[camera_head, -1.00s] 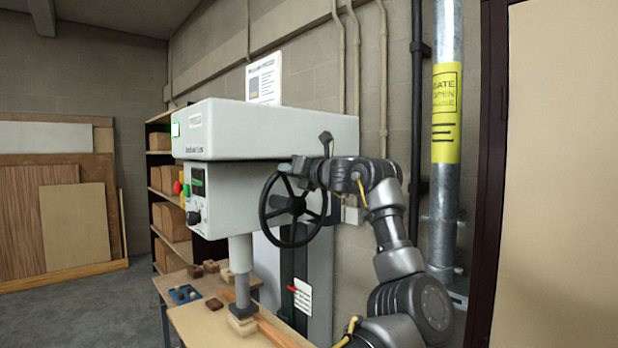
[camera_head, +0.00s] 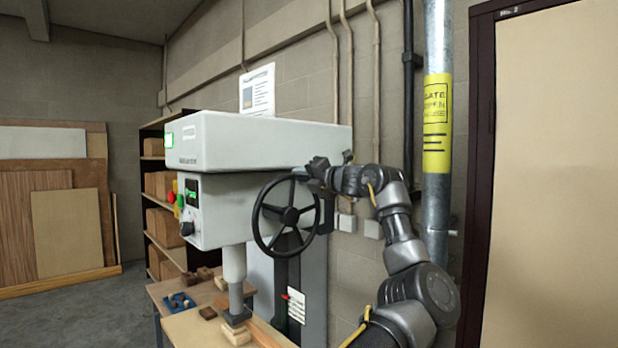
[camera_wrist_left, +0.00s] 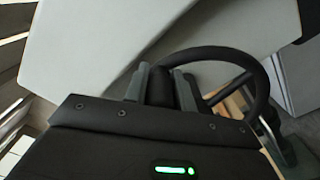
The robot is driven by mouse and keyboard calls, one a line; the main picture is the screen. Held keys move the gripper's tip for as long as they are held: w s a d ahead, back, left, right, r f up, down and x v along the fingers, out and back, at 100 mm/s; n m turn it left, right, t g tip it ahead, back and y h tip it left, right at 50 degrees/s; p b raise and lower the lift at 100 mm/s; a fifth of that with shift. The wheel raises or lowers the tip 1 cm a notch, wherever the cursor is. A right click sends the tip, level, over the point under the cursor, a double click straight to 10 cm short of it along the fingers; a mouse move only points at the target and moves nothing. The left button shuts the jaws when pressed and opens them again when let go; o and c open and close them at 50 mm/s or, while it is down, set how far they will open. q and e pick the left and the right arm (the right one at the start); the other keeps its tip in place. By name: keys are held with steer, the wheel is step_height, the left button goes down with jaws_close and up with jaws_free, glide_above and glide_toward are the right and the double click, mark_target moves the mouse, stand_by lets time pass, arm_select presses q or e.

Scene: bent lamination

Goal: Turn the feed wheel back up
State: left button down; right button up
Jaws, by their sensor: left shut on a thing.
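The feed wheel (camera_head: 288,215), a black spoked handwheel, is on the side of the pale grey press (camera_head: 255,140). My left gripper (camera_head: 306,172) is at the upper right part of its rim. In the left wrist view, the two fingers of my left gripper (camera_wrist_left: 160,88) are shut around a dark part of the wheel, whose rim (camera_wrist_left: 262,85) curves away to the right. Below the press head, the ram (camera_head: 234,268) ends in a dark foot (camera_head: 237,316) over a light wood block (camera_head: 236,334). I cannot tell whether foot and block touch. My right gripper is not in view.
The worktable (camera_head: 190,330) carries a blue tray (camera_head: 180,302) and small wood blocks. A shelf (camera_head: 155,200) stands behind the press. A metal pipe (camera_head: 437,200) with a yellow sign stands to the right of my arm, beside a dark-framed door (camera_head: 545,180).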

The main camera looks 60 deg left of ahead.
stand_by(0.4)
arm_select(q)
steer(key=c, duration=1.2)
jaws_free()
steer(key=shift+o, duration=0.2)
steer(key=shift+w, duration=0.1)
steer(key=shift+d, duration=0.1)
steer(key=shift+w+d+f+b, duration=0.15)
steer(key=shift+d+b, duration=0.25)
steer(key=b+v, duration=0.4)
steer(key=v, duration=0.5)
steer(key=shift+d, duration=0.4)
steer(key=shift+w, duration=0.2)
